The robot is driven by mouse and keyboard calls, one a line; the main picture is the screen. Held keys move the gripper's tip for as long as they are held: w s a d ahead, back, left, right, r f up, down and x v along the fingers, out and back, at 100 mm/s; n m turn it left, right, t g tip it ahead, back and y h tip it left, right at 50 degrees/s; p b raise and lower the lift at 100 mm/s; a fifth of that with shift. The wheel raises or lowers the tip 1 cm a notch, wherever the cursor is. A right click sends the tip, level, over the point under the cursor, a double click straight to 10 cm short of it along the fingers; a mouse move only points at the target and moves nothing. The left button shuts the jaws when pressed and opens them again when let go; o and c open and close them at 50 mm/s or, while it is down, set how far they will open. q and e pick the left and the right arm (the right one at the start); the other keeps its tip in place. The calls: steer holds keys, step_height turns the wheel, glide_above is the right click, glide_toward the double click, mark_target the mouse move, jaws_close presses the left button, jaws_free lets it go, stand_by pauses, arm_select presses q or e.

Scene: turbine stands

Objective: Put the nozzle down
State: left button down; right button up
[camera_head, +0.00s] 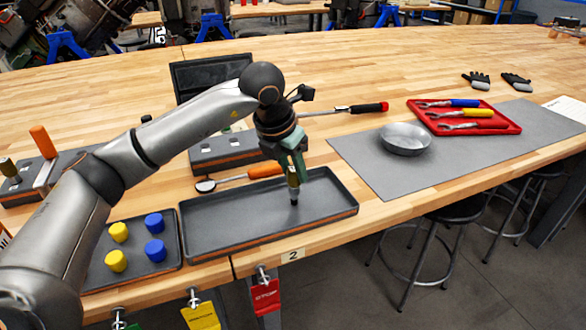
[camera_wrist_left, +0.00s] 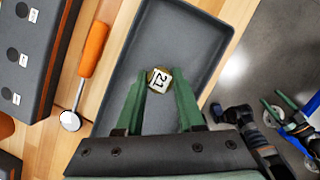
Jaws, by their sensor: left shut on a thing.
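The nozzle (camera_head: 293,187), brass-coloured with a dark lower tip, is upright in my left gripper (camera_head: 291,165), over the right part of the dark grey tray (camera_head: 215,235). I cannot tell whether its tip touches the tray floor. In the left wrist view the nozzle (camera_wrist_left: 159,81) shows end-on with a white label reading 21. The green fingers of my left gripper (camera_wrist_left: 160,88) are shut on it, one on each side. The tray (camera_wrist_left: 190,30) around it looks otherwise empty.
A smaller tray (camera_head: 100,281) with yellow and blue caps stands on the left. An orange-handled mirror tool (camera_head: 262,171) lies behind the tray, by a grey block (camera_head: 213,155). A metal bowl (camera_head: 405,139) and a red tool tray (camera_head: 463,117) are on the right on a grey mat (camera_head: 375,165).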

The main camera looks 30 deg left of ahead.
arm_select(q)
steer(key=shift+f, duration=0.2)
steer(key=shift+f, duration=0.1)
steer(key=c, duration=0.5)
jaws_free()
steer(key=v, duration=1.2)
